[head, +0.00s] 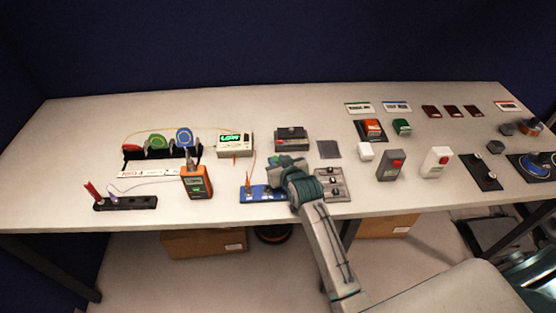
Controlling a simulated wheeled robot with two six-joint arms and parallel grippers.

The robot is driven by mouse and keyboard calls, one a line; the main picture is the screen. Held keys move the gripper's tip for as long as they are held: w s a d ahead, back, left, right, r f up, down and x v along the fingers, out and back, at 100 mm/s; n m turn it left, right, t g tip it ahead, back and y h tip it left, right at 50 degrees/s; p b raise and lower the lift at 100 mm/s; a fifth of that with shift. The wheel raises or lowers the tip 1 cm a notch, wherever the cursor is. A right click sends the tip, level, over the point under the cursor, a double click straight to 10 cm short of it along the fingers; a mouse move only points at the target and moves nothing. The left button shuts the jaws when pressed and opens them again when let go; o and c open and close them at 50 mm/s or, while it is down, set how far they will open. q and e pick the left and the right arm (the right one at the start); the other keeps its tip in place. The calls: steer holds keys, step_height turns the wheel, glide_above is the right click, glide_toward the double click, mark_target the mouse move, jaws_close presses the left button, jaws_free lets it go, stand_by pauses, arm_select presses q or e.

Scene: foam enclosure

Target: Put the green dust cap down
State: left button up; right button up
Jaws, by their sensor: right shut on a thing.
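My right gripper (272,182) reaches in over the front of the white table, just above the blue strip (257,193). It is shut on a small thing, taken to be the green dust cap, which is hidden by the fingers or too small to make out. My right wrist covers part of the space between the blue strip and a grey panel with several dark knobs (337,185). I cannot tell whether the held thing touches the strip. My left gripper is not in view.
An orange handheld meter (196,182) stands left of the gripper. A device with a green display (235,143) and a dark grey box (291,139) lie behind it. A black strip (130,203) is at front left. Bare white table (70,175) shows at far left.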

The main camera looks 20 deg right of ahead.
steer(key=shift+f, duration=0.1)
steer(key=shift+s+a+f, duration=0.1)
steer(key=shift+s+f, duration=0.1)
steer(key=shift+f, duration=0.35)
steer(key=o, duration=0.9)
steer(key=shift+f, duration=0.25)
steer(key=shift+r, duration=0.25)
steer(key=v, duration=0.4)
steer(key=r+b+v, duration=0.1)
steer(key=v, duration=0.3)
steer(key=b+v, duration=0.1)
steer(key=v, duration=0.3)
steer(key=shift+w+r, duration=0.2)
